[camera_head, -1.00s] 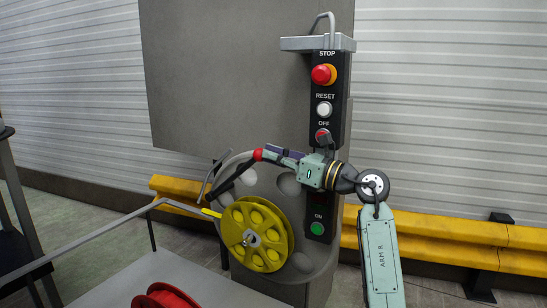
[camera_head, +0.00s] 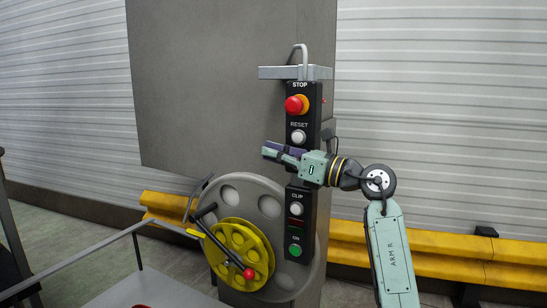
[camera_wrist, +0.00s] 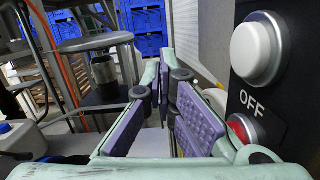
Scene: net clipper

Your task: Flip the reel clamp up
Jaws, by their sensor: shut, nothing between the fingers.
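The reel clamp is a black lever with a red ball knob (camera_head: 248,273). It slants down and right across the yellow reel (camera_head: 231,252), its knob low on the reel's face. My gripper (camera_head: 267,153), with purple pads, is up beside the control panel, well above the reel and clamp and touching neither. It points left in the head view. In the wrist view my fingers (camera_wrist: 161,78) are together with nothing between them. That view shows a white button and part of the red OFF knob at right; the clamp is not visible there.
The black panel (camera_head: 299,217) carries the red STOP button (camera_head: 296,104), white RESET button (camera_head: 298,137) and green ON button (camera_head: 295,250). My wrist covers the OFF knob in the head view. A grey disc (camera_head: 258,200) stands behind the reel. A yellow barrier (camera_head: 440,265) runs behind.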

